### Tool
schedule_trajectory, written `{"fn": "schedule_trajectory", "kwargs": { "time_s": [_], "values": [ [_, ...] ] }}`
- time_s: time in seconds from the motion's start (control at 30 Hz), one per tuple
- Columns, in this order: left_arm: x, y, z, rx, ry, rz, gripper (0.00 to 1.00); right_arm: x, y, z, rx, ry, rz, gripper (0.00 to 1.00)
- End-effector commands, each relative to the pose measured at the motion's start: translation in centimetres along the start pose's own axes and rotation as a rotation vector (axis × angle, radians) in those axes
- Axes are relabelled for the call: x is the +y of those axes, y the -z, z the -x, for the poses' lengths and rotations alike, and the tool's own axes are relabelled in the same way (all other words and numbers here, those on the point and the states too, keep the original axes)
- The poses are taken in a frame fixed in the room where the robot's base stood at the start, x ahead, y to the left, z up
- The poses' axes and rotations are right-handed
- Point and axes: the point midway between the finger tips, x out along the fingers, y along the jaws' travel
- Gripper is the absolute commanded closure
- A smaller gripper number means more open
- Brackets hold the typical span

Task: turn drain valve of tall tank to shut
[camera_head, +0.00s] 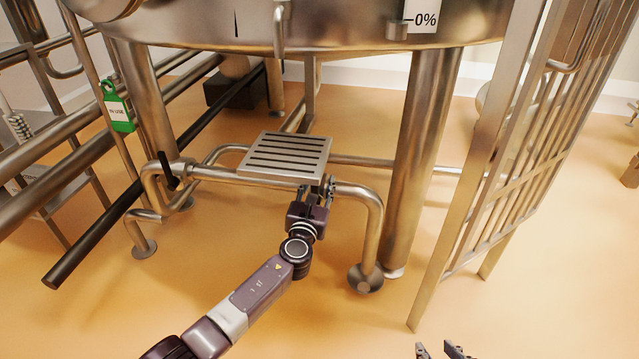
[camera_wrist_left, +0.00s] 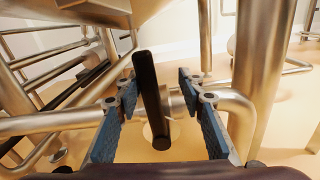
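A large steel tank (camera_head: 300,27) on thick legs fills the top of the head view. A steel pipe (camera_head: 375,220) runs below it. In the left wrist view a black valve lever (camera_wrist_left: 152,95) stands near upright across the pipe (camera_wrist_left: 235,103). My left gripper (camera_head: 319,190) is beside the pipe, just below a slotted step. Its fingers are open on both sides of the lever, with gaps visible. In the head view that lever is hidden or too small to tell. My right gripper (camera_head: 437,347) is open and empty at the bottom edge.
The slotted step (camera_head: 287,155) sits right above my left gripper. Another black lever (camera_head: 167,170) is on the pipe to the left. A green tag (camera_head: 117,107) hangs at the left. A railing gate (camera_head: 485,175) stands at the right. The front floor is clear.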

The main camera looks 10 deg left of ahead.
Motion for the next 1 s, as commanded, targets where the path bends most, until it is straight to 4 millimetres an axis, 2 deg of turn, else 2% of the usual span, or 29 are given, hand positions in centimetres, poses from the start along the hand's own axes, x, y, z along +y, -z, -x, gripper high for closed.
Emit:
{"fn": "schedule_trajectory", "kwargs": {
  "time_s": [0.27,0.47,1.0],
  "values": [
    [-0.1,-0.2,0.0,-0.003,0.003,0.0,0.67,-0.1,-0.1,0.0,-0.001,0.001,0.0,0.67],
    [-0.1,0.0,1.1,-0.002,0.002,0.001,0.67,0.0,-0.1,0.0,-0.001,0.001,0.0,0.67],
    [0.0,0.1,9.2,0.0,0.002,0.0,0.67,0.0,0.0,0.0,0.0,0.0,0.0,0.67]
  ]
}}
